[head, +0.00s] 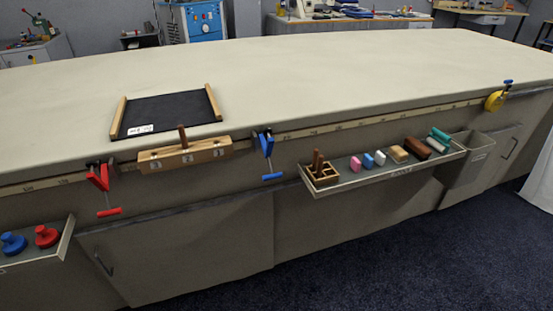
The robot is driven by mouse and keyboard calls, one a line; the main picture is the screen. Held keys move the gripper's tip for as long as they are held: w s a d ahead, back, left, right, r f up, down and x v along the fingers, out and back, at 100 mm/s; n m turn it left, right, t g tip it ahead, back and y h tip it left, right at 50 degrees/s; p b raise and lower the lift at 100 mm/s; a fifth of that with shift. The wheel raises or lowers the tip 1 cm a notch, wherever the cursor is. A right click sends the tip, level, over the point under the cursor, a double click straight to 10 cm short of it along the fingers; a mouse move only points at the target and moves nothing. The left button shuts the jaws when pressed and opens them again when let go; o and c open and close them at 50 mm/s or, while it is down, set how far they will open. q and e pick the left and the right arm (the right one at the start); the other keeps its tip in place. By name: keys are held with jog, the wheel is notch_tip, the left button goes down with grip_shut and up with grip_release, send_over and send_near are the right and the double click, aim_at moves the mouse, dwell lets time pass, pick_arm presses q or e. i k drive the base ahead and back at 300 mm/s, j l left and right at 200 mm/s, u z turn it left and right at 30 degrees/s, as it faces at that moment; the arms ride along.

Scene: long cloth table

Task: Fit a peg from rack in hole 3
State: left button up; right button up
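A wooden block (205,152) with small white number labels is fixed along the front edge of the table. One brown peg (182,134) stands upright near the middle of the block. A small wooden rack (325,181) sits at the left end of a grey shelf on the table's front. Brown pegs (317,160) stand upright in the rack; at least one of its compartments looks empty. Neither of my grippers is in view.
Red clamp (100,178) and blue clamp (266,146) flank the block. A black mat (168,110) with wooden side bars lies behind it. The shelf (358,184) also holds several coloured blocks (368,160). A grey bin (468,158) hangs right. The tabletop is otherwise clear.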

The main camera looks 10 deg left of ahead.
aim_at(164, 158)
jog(key=i+l, duration=0.15)
jog(key=i, duration=0.35)
jog(key=i+l, duration=0.15)
jog(key=i, duration=0.3)
